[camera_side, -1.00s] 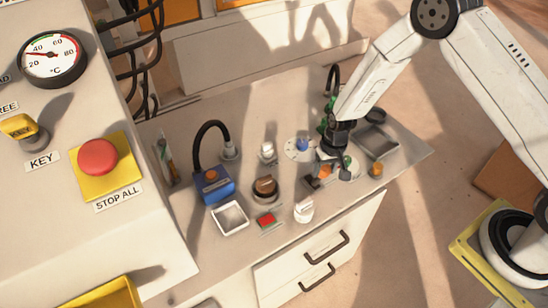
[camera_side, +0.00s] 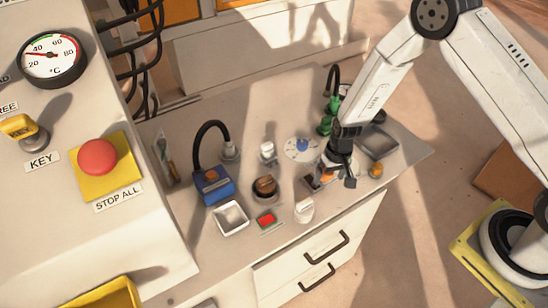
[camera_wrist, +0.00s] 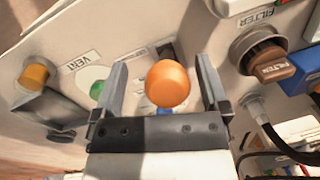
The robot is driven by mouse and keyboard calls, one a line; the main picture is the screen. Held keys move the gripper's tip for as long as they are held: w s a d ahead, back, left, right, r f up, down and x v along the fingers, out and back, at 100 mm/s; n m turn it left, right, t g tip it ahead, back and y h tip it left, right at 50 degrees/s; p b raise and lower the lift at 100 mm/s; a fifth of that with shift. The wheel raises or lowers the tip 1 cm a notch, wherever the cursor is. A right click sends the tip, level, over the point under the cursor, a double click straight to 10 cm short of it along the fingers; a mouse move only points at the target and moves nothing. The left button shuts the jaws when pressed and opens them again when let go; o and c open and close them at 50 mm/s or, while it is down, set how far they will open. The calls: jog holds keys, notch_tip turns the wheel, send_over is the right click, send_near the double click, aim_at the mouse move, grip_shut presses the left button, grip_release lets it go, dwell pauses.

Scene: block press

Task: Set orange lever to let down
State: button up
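The orange lever shows as a round orange knob (camera_wrist: 168,84) in the wrist view, between my fingers with gaps on both sides. In the side view the orange knob (camera_side: 327,176) is partly hidden by my gripper (camera_side: 338,172). In the wrist view my gripper (camera_wrist: 162,66) is open, with one finger on each side of the knob. I cannot tell how far the fingertips are above or beside the knob in depth. The lever's shaft and its set position are hidden.
A yellow-orange knob (camera_wrist: 36,75) by a VENT label is close by. A brown FILTER knob (camera_wrist: 268,64), white knob (camera_side: 304,209), red button (camera_side: 267,219), blue box (camera_side: 212,186), green fitting (camera_side: 327,118) and metal tray (camera_side: 378,143) crowd the bench.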

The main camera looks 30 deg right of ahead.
jog(key=shift+w+r, duration=0.1)
jog(key=shift+r, duration=0.05)
jog(key=shift+r, duration=0.4)
jog(key=r, duration=0.5)
jog(key=shift+d, duration=0.3)
jog(key=shift+d+r, duration=0.1)
jog(key=shift+r, duration=0.75)
jog(key=shift+s+r, duration=0.1)
jog(key=shift+s, duration=0.1)
jog(key=s+d+r+n+t+h, duration=0.1)
jog(key=s+d+r+n+t, duration=0.1)
jog(key=s+r, duration=1)
notch_tip(320, 180, up, 3)
jog(key=shift+s+d+f+n, duration=0.2)
jog(key=shift+s+d+n, duration=0.2)
jog(key=shift+n, duration=0.1)
